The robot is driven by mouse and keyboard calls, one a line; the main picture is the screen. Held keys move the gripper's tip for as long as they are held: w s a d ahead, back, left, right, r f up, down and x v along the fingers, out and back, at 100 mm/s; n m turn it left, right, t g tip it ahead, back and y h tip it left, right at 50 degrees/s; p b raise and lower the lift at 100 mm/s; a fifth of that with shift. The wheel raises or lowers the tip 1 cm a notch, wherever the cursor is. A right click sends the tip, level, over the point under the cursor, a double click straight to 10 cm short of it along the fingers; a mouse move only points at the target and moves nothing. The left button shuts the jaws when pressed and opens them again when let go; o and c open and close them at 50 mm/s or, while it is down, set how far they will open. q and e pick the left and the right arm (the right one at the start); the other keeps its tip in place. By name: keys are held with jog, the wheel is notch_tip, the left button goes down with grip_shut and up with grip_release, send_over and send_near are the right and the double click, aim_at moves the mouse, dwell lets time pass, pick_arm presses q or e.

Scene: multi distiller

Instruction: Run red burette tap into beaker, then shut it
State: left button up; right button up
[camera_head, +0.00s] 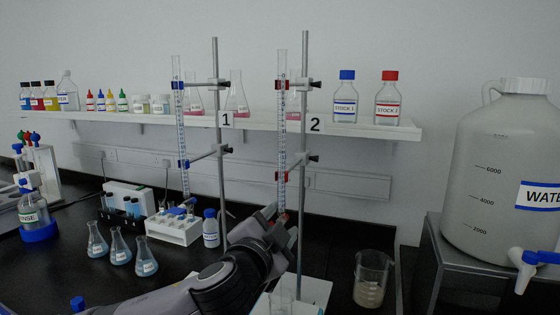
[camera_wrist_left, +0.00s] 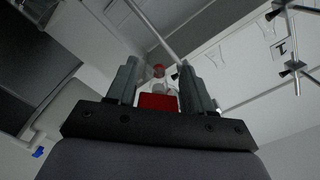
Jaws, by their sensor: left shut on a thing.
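The burette with red clamps (camera_head: 282,130) hangs upright on the stand marked 2. My left gripper (camera_head: 280,222) is at its lower end and covers the tap there in the head view. In the left wrist view, a red block, seemingly the tap handle (camera_wrist_left: 158,101), sits between the two fingers of my left gripper (camera_wrist_left: 160,80), which is shut on it. A clear glass beaker (camera_head: 283,302) is partly visible at the bottom edge, below the gripper, on the pale stand base. Its contents are unclear. My right gripper is not in view.
A burette with blue clamps (camera_head: 180,130) hangs on stand 1 to the left. A beaker with cloudy contents (camera_head: 369,285) stands at right. Flasks (camera_head: 120,250) and a white rack (camera_head: 174,229) stand at left. A large water container (camera_head: 500,150) is at far right.

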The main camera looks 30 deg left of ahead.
pick_arm(q)
jog(key=m, duration=0.7)
jog(key=shift+a+r, duration=0.1)
jog(key=shift+r, duration=0.25)
jog(key=shift+n, duration=0.3)
jog(key=shift+f+b, duration=0.1)
jog(key=shift+b, duration=0.2)
jog(key=shift+n, duration=0.5)
jog(key=shift+f+n+b, duration=0.15)
jog(key=shift+n+b, duration=0.3)
jog(key=shift+n, duration=1.35)
